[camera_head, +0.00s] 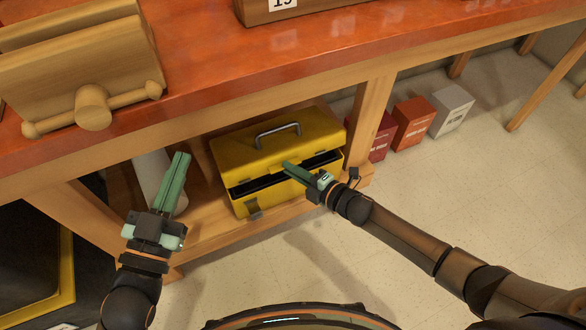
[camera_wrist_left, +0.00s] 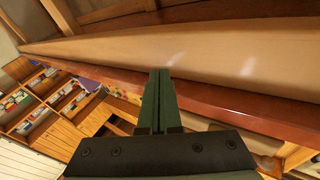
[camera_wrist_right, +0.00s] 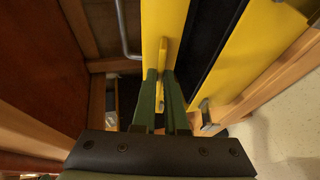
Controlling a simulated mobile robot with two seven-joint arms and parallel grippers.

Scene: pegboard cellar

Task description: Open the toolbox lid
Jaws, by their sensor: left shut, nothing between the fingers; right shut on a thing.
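A yellow toolbox (camera_head: 250,190) with a grey metal handle on its lid (camera_head: 270,142) sits on the low shelf under the workbench. The lid is a little raised, with a dark gap showing between it and the box body. My right gripper (camera_head: 287,166) is at the lid's front edge. In the right wrist view its fingers are shut on a yellow tab of the lid (camera_wrist_right: 163,60), beside the dark gap (camera_wrist_right: 205,45). My left gripper (camera_head: 182,156) is shut and empty, to the left of the toolbox and apart from it; it also shows in the left wrist view (camera_wrist_left: 159,74).
The red-topped workbench (camera_head: 200,75) overhangs the toolbox, with a wooden vise (camera_head: 70,70) at its left. A bench leg (camera_head: 372,110) stands right of the toolbox. Several boxes, including an orange one (camera_head: 413,124), stand on the floor beyond.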

